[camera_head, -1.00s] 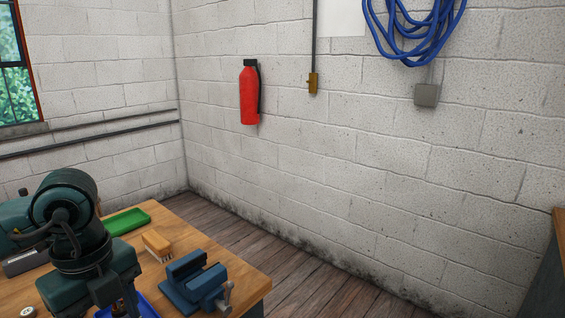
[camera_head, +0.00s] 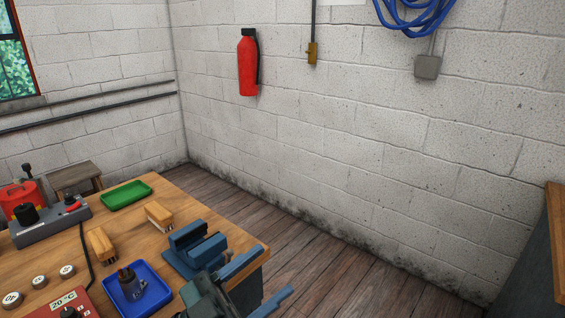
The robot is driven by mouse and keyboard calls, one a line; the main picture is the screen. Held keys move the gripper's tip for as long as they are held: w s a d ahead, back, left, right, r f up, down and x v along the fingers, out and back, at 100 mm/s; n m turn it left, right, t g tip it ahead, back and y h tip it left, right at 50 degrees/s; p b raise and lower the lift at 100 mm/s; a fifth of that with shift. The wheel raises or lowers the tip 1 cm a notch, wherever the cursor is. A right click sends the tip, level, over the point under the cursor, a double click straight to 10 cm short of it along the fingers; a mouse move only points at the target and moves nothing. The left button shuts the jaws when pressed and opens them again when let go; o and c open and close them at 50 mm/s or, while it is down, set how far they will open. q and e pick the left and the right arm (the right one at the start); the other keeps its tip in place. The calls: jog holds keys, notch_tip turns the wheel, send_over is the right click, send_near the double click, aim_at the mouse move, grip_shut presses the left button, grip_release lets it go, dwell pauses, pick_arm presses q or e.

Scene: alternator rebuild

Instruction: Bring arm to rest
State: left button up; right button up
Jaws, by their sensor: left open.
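My left gripper (camera_head: 275,272) shows at the bottom of the head view, past the front right corner of the wooden workbench (camera_head: 215,222). Its two blue-grey fingers are spread apart, with nothing between them. The dark green wrist behind it is partly cut off by the lower edge. A blue vise (camera_head: 195,247) sits on the bench just behind and left of the gripper; the picture does not show whether they touch. My right gripper is not in view.
A blue tray (camera_head: 160,299) holds a dark cylindrical part (camera_head: 130,284). Two wooden brushes (camera_head: 101,245) (camera_head: 159,215), a green tray (camera_head: 125,195) and a red-and-grey device (camera_head: 50,220) are on the bench. Open floor (camera_head: 330,265) lies to the right.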

pick_arm(q)
jog(key=a+f+n+t+y, duration=0.2)
jog(key=a+f+n+y, duration=0.2)
jog(key=f+n+y, duration=0.4)
jog(key=a+f+n+t+y, duration=0.2)
jog(key=a+f+n+y, duration=0.3)
jog(key=f, duration=0.4)
jog(key=s+a+f+g+y, duration=0.2)
jog(key=s+f+g+y, duration=0.2)
jog(key=s+f, duration=0.5)
notch_tip(320, 180, down, 4)
jog(key=shift+r+n+g+p, duration=0.2)
jog(key=shift+n+g+p, duration=0.1)
jog(key=shift+g+p, duration=0.1)
